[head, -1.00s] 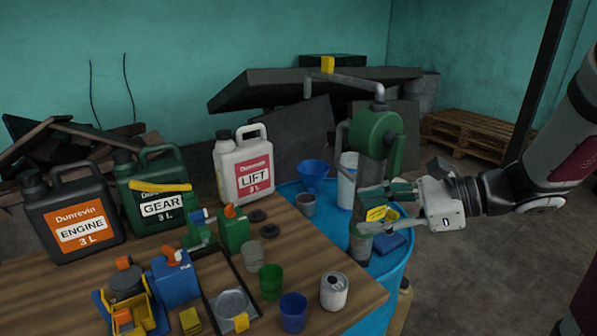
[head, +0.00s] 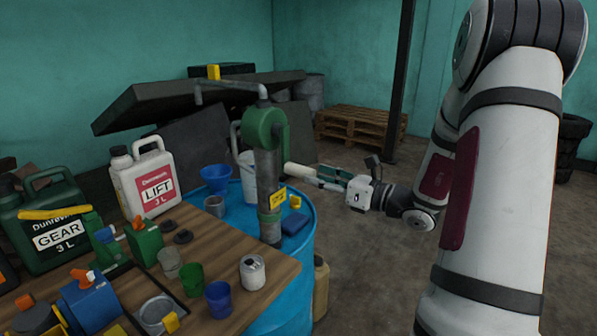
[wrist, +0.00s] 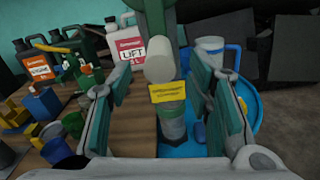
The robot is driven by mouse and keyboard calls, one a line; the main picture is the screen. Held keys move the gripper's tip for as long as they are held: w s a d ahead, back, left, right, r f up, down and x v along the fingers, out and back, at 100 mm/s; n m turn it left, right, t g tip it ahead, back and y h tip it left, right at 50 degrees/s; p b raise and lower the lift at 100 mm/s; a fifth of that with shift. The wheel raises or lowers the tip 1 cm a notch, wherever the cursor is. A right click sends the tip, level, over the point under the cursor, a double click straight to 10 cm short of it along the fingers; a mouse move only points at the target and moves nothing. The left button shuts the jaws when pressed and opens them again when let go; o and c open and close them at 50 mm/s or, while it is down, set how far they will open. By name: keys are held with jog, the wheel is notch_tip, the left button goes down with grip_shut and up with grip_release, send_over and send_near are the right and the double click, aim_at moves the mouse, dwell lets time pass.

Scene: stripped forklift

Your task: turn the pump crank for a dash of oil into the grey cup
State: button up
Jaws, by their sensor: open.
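The green pump (head: 262,130) stands on a grey column (head: 268,185) with a yellow label, on the blue drum. Its spout (head: 215,87) reaches left. The crank's pale cylindrical grip (head: 300,170) sticks out right of the column; in the wrist view the grip (wrist: 159,62) shows end-on between my finger pads. My gripper (head: 322,174) is open, level with the grip at its right end, with a gap on each side of it in the wrist view. A grey cup (head: 214,206) stands on the drum left of the column. Another greyish cup (head: 169,262) stands on the table.
The blue drum (head: 283,290) adjoins the wooden table (head: 235,315). A blue funnel (head: 216,177), a white jug (head: 248,180) and a blue block (head: 295,223) are around the pump. A white LIFT can (head: 147,180) stands behind the table cups.

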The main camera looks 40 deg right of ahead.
aim_at(298, 171)
jog(key=x, duration=0.7)
grip_shut()
